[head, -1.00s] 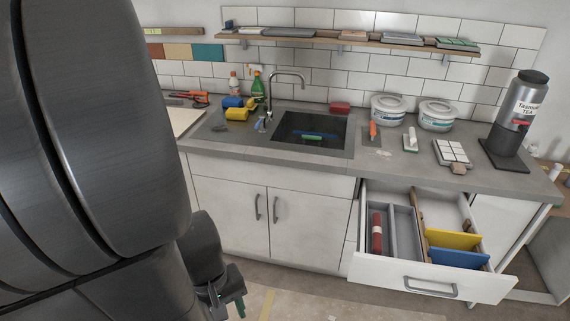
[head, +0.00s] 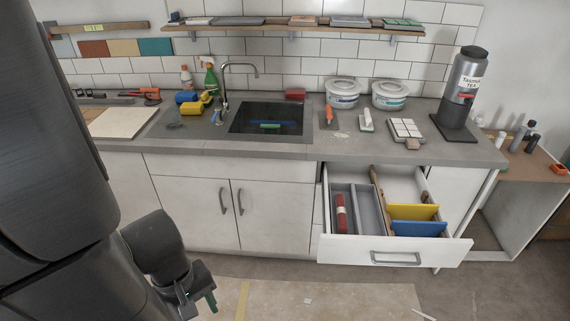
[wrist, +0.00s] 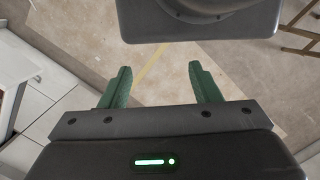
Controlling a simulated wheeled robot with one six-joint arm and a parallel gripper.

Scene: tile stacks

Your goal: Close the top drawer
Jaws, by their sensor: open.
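The top drawer (head: 340,248) under the right part of the counter is pulled out, in the head view. Its white front bears a grey bar handle (head: 396,259). Inside are a grey divided tray with a red cylinder (head: 341,213), and a yellow panel (head: 413,212) and a blue panel (head: 418,229) standing upright. My gripper (head: 203,304) is low at the left, in front of the closed cabinet doors and well apart from the drawer. In the wrist view my gripper (wrist: 160,87) has its green fingers spread, with only floor between them.
The counter (head: 290,149) holds a sink, two white tubs (head: 389,95), a tile sheet (head: 406,129) and a dark dispenser (head: 463,90). An open side unit (head: 510,205) stands at the right. The floor before the drawer looks mostly clear, with small scraps.

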